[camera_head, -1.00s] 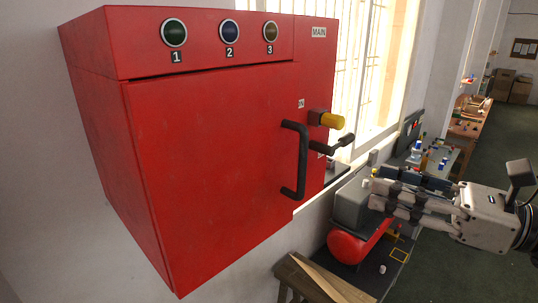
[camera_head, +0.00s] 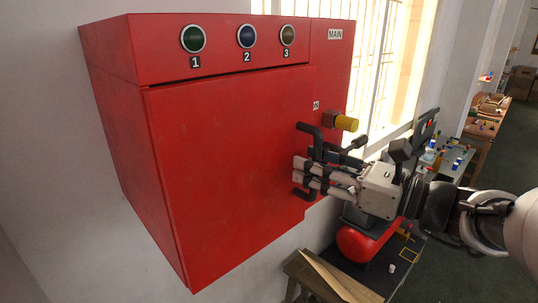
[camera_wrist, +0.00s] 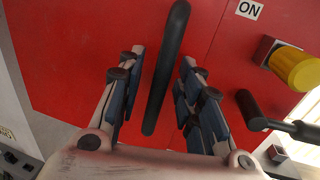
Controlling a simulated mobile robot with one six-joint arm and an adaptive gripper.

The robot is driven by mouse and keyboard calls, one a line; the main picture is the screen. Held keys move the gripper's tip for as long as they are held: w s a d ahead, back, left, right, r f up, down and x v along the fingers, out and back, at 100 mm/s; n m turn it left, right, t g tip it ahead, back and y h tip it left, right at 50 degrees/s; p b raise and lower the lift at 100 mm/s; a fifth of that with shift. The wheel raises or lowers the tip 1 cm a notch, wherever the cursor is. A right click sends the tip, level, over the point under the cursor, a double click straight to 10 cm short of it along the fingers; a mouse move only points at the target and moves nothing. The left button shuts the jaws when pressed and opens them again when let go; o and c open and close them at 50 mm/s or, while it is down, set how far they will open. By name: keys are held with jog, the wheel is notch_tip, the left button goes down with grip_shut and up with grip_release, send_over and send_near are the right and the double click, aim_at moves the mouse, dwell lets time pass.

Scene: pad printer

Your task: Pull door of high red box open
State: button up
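The high red box (camera_head: 330,70) hangs on the wall. Its door (camera_head: 225,150) looks shut, with numbered round buttons above it. The black door handle (camera_head: 304,130) stands upright near the door's right edge. My gripper (camera_head: 302,172) is at the handle, hiding its middle in the head view. In the wrist view, my gripper (camera_wrist: 160,85) is open. The handle (camera_wrist: 165,65) runs between the two fingers, with a gap on each side.
A yellow knob (camera_wrist: 295,68) and a black lever (camera_wrist: 265,120) stick out just right of the handle. Below are a red tank (camera_head: 362,243) and a wooden stool (camera_head: 325,280). A barred window is behind. The space left of the box is bare wall.

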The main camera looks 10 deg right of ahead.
grip_shut()
dwell(0.4)
dwell(0.4)
